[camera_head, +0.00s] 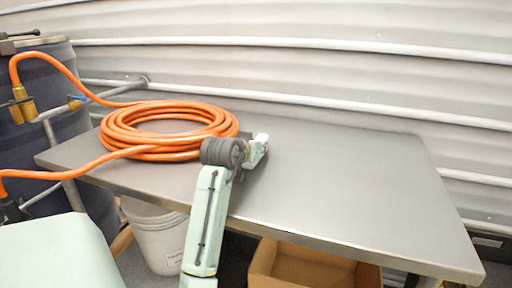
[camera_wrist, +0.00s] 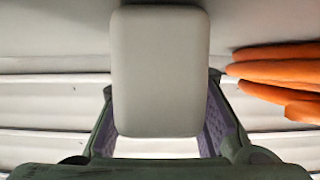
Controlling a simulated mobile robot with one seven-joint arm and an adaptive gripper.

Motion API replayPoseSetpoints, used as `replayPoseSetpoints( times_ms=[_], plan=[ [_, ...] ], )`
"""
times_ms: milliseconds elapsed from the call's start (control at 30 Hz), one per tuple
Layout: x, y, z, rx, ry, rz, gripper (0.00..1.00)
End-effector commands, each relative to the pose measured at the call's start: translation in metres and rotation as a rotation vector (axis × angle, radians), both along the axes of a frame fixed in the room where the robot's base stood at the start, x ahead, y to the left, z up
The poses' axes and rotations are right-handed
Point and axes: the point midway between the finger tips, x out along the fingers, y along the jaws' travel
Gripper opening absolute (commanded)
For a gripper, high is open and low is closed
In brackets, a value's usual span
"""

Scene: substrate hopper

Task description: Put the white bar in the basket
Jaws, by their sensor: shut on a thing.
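The white bar (camera_wrist: 160,70) fills the middle of the wrist view as a pale block with rounded corners. My gripper (camera_wrist: 161,112) is shut on it, with one finger along each side. In the head view my gripper (camera_head: 257,152) is over the grey table (camera_head: 340,185), just right of the orange hose coil. The bar is small there and hard to tell from the pale gripper parts. I cannot tell whether it touches the tabletop. I cannot make out a basket in either view.
An orange hose (camera_head: 170,130) lies coiled on the table's left part, close to my gripper; it also shows in the wrist view (camera_wrist: 280,72). The right half of the table is clear. A white bucket (camera_head: 158,240) and an open cardboard box (camera_head: 315,268) stand below the front edge.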

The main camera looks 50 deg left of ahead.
Motion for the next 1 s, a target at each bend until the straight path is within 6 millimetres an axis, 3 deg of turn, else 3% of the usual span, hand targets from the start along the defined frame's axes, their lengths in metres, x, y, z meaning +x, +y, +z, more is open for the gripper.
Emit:
replayPoseSetpoints(
  times_ms=[300, 667, 767, 1000],
  plan=[
    [0.000, 0.000, -0.001, 0.000, 0.000, 0.000, 0.49],
    [0.000, 0.000, 0.003, 0.001, 0.001, 0.001, 0.50],
    [-0.008, -0.004, 0.005, 0.000, -0.001, 0.001, 0.50],
    [-0.048, -0.027, 0.023, 0.003, -0.002, 0.001, 0.50]
  ],
)
